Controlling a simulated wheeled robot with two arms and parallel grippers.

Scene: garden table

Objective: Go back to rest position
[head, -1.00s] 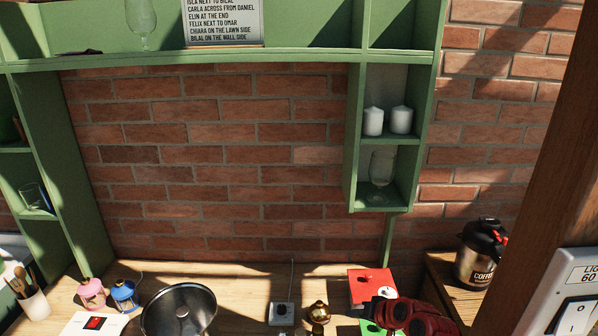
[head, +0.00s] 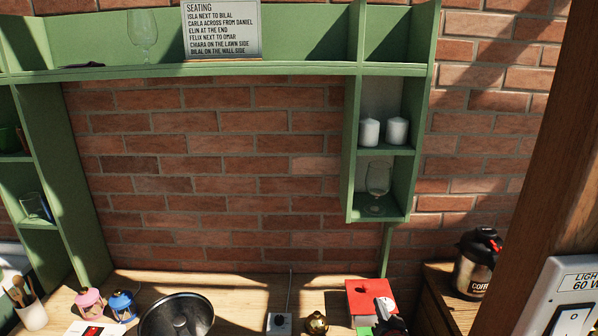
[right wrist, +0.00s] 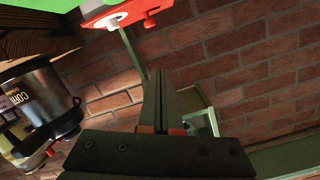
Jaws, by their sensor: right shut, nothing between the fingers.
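My right gripper (head: 383,308) is at the lower right of the head view, in front of the red box (head: 365,291) on the wooden table (head: 245,288). Its dark fingers (right wrist: 165,90) are together in the right wrist view, with nothing between them. The red box also shows at the top of that view (right wrist: 118,12), apart from the fingertips in the picture. My left gripper is not in view.
A coffee flask (head: 476,265) stands right of my right gripper and shows in the right wrist view (right wrist: 42,98). A metal bowl (head: 176,317) and pink (head: 88,302) and blue (head: 122,305) lanterns stand left. A green shelf (head: 270,69) and wooden post (head: 545,190) rise around the table.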

